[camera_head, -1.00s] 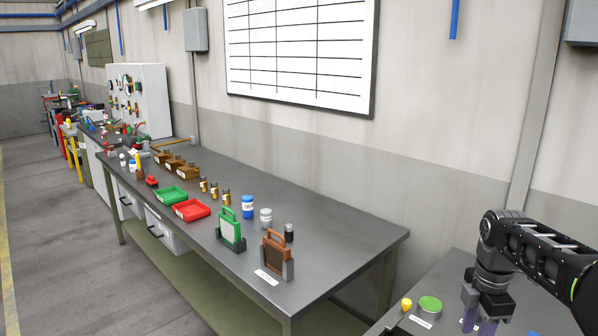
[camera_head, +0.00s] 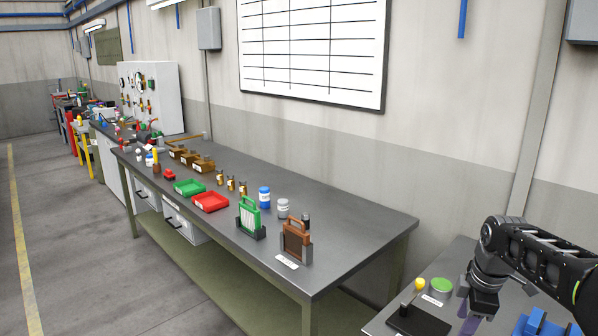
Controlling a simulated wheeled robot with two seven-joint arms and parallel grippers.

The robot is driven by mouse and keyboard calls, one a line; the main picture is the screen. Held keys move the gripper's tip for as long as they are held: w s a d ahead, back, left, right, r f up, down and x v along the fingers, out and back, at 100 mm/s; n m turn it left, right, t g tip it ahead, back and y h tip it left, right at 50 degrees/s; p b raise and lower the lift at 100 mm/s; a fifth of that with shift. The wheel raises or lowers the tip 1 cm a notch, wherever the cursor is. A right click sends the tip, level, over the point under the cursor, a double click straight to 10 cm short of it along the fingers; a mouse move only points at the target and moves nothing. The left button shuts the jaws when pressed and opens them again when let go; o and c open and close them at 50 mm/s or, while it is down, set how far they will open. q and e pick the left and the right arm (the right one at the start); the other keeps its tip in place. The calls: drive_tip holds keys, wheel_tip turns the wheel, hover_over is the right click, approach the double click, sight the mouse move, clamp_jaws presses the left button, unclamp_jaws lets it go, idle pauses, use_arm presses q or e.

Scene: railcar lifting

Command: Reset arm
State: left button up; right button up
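My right arm comes in from the right edge. Its gripper (camera_head: 468,314) points down above the near-right table (camera_head: 397,316). Its two purple fingers look apart, with nothing seen between them, though the tips are near the lower picture edge. My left gripper is not in view.
A green-topped tin (camera_head: 441,287), a yellow-knobbed item (camera_head: 419,284) and a blue part (camera_head: 540,325) lie near my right gripper. The long grey bench (camera_head: 345,215) holds a green case (camera_head: 249,216), a brown case (camera_head: 296,240), a red tray (camera_head: 210,202) and bottles. Open floor lies left.

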drive_tip(key=w+a+f+m+t+y, duration=0.1)
drive_tip(key=w+a+f+m, duration=0.15)
drive_tip(key=f, duration=0.25)
drive_tip(key=w+a+f+m+t, duration=0.1)
drive_tip(key=w+a+f+m, duration=0.15)
drive_tip(key=a+f, duration=0.2)
drive_tip(key=s+a+f+m+y+b, duration=0.1)
drive_tip(key=s+a+f+m, duration=0.25)
drive_tip(key=a+f, duration=0.5)
drive_tip(key=s+a+f+m+y+b, duration=0.1)
drive_tip(key=s+a+f+m, duration=0.35)
drive_tip(key=f, duration=0.65)
drive_tip(key=s+a+f+g, duration=0.1)
drive_tip(key=s+a+f, duration=0.3)
drive_tip(key=s, duration=0.4)
drive_tip(key=s+a+f+m+g+b, duration=0.1)
drive_tip(key=s+a+f, duration=0.4)
drive_tip(key=s, duration=0.2)
drive_tip(key=s+a+f+g+y+b, duration=0.1)
drive_tip(key=s+a+f, duration=0.3)
drive_tip(key=s, duration=0.4)
drive_tip(key=shift+s+a+f+m+g, duration=0.15)
drive_tip(key=shift+s+f+m+g, duration=0.15)
drive_tip(key=shift+f+m+g, duration=0.1)
